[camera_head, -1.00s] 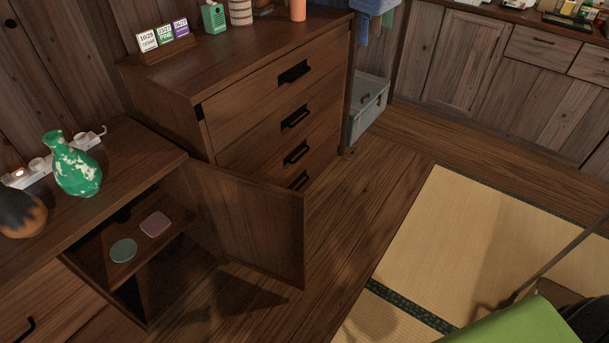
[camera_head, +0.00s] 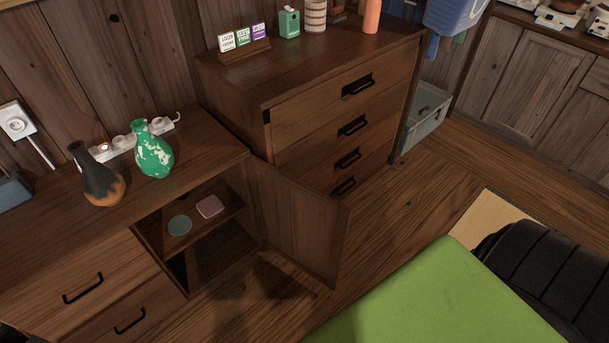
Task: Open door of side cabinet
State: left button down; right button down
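The side cabinet (camera_head: 60,235) is a low dark wooden unit at the left. Its door (camera_head: 297,220) stands wide open, swung out to the right, towards the taller chest of drawers. Inside, a shelf (camera_head: 222,220) holds a round green coaster (camera_head: 180,226) and a pinkish square coaster (camera_head: 210,206). The space under the shelf is dark, and no objects can be made out there. Neither of my grippers is in view.
A dark vase (camera_head: 97,180), a green vase (camera_head: 153,155) and a power strip (camera_head: 120,145) stand on the cabinet top. The chest of drawers (camera_head: 310,125) stands behind the door. A green surface (camera_head: 430,300) and a black padded item (camera_head: 550,265) fill the lower right. Wooden floor (camera_head: 420,200) is clear between.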

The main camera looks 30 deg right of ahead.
aim_at(307, 227)
jog(key=l+u, duration=0.25)
jog(key=l, duration=0.2)
jog(key=l+u, duration=0.3)
jog(key=l, duration=0.15)
jog(key=k+l+u, duration=0.1)
jog(key=l+u, duration=0.15)
jog(key=l, duration=0.2)
jog(key=k+l+u, duration=0.1)
jog(key=l+u, duration=0.15)
jog(key=l, duration=0.15)
jog(key=k+l+u, duration=0.15)
jog(key=l+u, duration=0.15)
jog(key=l, duration=0.1)
